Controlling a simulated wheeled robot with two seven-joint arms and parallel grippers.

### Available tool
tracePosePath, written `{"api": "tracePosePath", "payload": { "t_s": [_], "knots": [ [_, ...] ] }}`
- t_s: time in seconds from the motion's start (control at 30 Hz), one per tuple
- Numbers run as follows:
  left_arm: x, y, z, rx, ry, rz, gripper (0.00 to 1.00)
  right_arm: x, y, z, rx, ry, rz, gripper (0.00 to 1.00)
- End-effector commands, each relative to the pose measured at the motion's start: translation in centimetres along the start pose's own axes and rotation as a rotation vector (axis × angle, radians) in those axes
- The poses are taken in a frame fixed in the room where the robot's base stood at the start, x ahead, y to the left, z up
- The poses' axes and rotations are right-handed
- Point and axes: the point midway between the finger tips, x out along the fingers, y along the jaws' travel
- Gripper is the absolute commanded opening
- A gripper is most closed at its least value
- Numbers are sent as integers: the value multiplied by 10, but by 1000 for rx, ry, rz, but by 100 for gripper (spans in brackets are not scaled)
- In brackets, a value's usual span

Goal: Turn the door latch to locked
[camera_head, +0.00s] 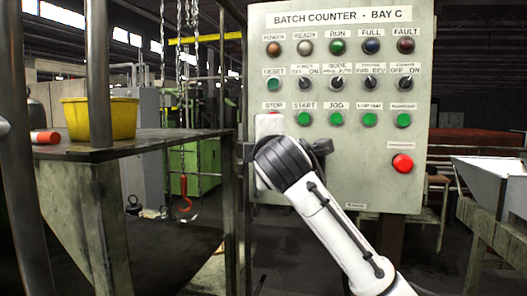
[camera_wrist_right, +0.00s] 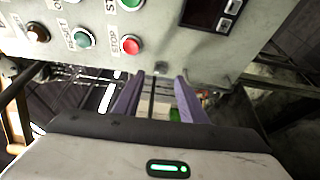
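The grey panel door of the batch counter box (camera_head: 345,180) faces me in the head view. My right arm crosses its lower left part, and the hand hides that corner. In the right wrist view my right gripper (camera_wrist_right: 160,80) is open, its two purple-grey fingers apart and pointing at the panel's edge. A small dark fitting (camera_wrist_right: 161,67) lies on the panel between and just beyond the fingertips. It may be the door latch; its setting is too small to tell. I cannot tell whether the fingers touch it. My left gripper is not in view.
The panel carries lamps, switches, green buttons and a red button (camera_head: 402,164). A red stop button (camera_wrist_right: 131,45) is close to the fingers in the wrist view. A table with a yellow bucket (camera_head: 112,119) stands left, and a metal bench (camera_head: 487,240) right.

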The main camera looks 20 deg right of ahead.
Motion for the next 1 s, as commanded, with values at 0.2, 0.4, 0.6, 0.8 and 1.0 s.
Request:
{"api": "tracePosePath", "payload": {
  "t_s": [0.2,0.4,0.6,0.8,1.0],
  "knots": [
    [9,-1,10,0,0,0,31,-43,-2,0,-1,3,2,38],
    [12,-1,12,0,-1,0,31,-63,-1,0,-1,1,0,38],
    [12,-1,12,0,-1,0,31,-66,0,0,-1,0,-1,38],
    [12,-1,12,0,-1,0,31,-66,0,0,-1,0,0,38],
    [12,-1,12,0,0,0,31,-62,-16,-3,13,13,-21,38]
  ]
}}
